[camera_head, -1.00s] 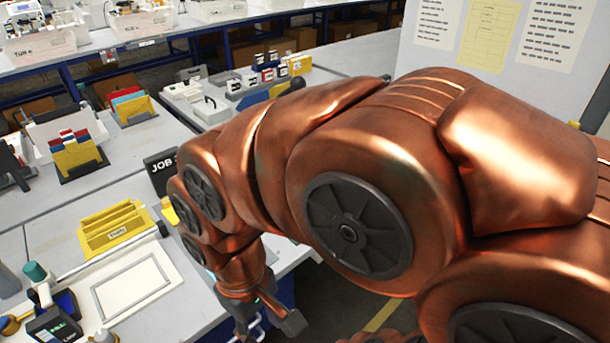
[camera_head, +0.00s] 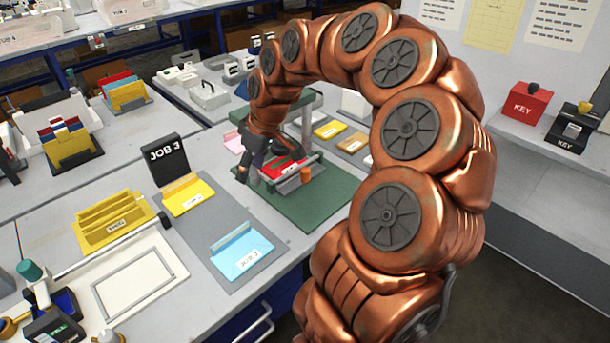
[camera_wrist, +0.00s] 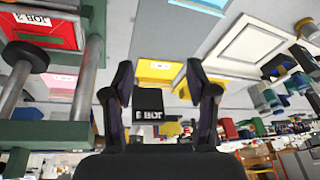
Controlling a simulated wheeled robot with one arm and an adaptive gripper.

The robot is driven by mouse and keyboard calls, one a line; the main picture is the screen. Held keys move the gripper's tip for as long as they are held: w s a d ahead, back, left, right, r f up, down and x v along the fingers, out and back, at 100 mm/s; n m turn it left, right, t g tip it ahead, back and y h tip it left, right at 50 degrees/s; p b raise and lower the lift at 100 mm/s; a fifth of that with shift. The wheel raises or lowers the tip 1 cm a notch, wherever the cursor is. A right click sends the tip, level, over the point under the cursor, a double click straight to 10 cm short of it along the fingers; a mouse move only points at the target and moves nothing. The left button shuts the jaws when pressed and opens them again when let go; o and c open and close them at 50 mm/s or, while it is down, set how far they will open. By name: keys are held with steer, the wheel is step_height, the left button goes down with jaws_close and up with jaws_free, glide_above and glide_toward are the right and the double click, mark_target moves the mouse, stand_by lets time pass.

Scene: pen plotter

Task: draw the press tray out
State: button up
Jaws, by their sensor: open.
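The press (camera_head: 306,112) has a green frame and stands on a green mat (camera_head: 325,210) on the table. Its grey tray (camera_head: 288,186) sits low at the front, with a red piece (camera_head: 293,163) in the press above it and a small orange part (camera_head: 306,175) beside it. In the wrist view, tilted upside down, the red piece (camera_wrist: 45,35) bears a white label between grey posts (camera_wrist: 92,70). My gripper (camera_head: 252,166) is at the press's left side, partly hidden by my arm. In the wrist view my gripper (camera_wrist: 161,85) is open, with nothing between its fingers.
A black JOB 3 sign (camera_head: 165,158), a yellow folder (camera_head: 188,197) and a blue folder (camera_head: 243,256) stand or lie left of the press. Yellow card holders (camera_head: 115,225) are farther left. A red KEY box (camera_head: 525,103) and a black KEY box (camera_head: 571,128) are at right.

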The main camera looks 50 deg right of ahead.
steer(key=w+d+f, duration=0.2)
steer(key=d+f, duration=0.2)
steer(key=d, duration=0.6)
steer(key=m+t+h, duration=0.1)
steer(key=m, duration=0.1)
glide_above(306, 170)
steer(key=s, duration=0.3)
step_height(306, 170, down, 5)
steer(key=shift+w+d+p+x, duration=0.1)
steer(key=shift+d+p+x, duration=0.05)
steer(key=shift+x, duration=1.15)
steer(key=shift+w+d+p+x, duration=0.1)
steer(key=shift+p+x, duration=0.1)
steer(key=shift+x, duration=1.05)
steer(key=shift+w+d+p+x, duration=0.1)
steer(key=shift+d+p+x, duration=0.05)
steer(key=shift+x, duration=1.15)
steer(key=shift+c, duration=0.2)
jaws_close()
